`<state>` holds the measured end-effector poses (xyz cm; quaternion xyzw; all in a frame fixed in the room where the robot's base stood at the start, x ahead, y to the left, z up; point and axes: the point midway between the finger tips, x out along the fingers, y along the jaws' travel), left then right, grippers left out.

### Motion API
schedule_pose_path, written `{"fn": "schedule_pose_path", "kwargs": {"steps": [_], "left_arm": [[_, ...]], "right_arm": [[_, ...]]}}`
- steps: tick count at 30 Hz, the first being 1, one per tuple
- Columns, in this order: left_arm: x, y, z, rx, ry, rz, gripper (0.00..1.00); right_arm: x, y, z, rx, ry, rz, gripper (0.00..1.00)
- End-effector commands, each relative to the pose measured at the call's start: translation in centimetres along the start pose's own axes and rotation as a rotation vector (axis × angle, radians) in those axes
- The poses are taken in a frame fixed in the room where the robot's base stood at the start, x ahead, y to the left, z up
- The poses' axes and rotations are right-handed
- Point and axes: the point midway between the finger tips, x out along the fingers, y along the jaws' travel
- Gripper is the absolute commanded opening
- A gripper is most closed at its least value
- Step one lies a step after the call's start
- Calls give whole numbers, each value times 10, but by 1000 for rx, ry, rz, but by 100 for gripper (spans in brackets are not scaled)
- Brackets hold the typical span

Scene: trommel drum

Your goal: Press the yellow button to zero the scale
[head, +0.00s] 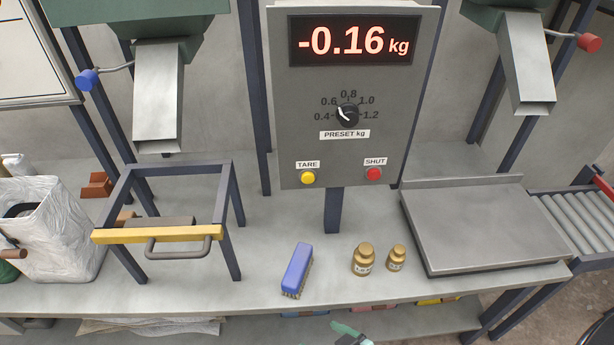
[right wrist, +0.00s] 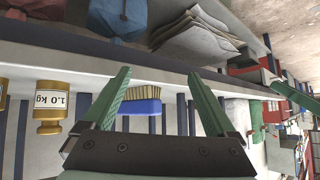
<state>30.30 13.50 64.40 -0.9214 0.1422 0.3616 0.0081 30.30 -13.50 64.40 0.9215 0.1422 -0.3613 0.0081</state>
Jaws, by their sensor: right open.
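The yellow button (head: 308,178) sits under the TARE label at the lower left of the grey control box (head: 300,120). The display (head: 354,41) above reads -0.16 kg in red. The scale, a flat grey platform (head: 480,225), stands on the bench to the right and looks empty. My right gripper shows as a green tip at the bottom edge of the head view, below the bench front and well away from the button. In the right wrist view the right gripper (right wrist: 158,72) is open, with nothing held.
A red SHUT button (head: 373,174) and a preset dial (head: 347,115) share the box. A blue brush (head: 297,268) and two brass weights (head: 363,259) (head: 397,257) stand near the bench front. A yellow-barred frame (head: 160,235) is left.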

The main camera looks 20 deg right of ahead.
Motion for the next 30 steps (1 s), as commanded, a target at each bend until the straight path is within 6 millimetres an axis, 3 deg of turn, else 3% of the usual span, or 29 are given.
{"fn": "schedule_pose_path", "kwargs": {"steps": [3,27,30], "left_arm": [[-1,0,2,-1,-5,1,50],[1,0,-2,1,3,0,50],[1,-1,-3,1,5,-1,50]], "right_arm": [[0,0,0,0,0,0,91],[0,0,0,0,-1,0,1],[0,0,0,0,-1,0,0]]}}
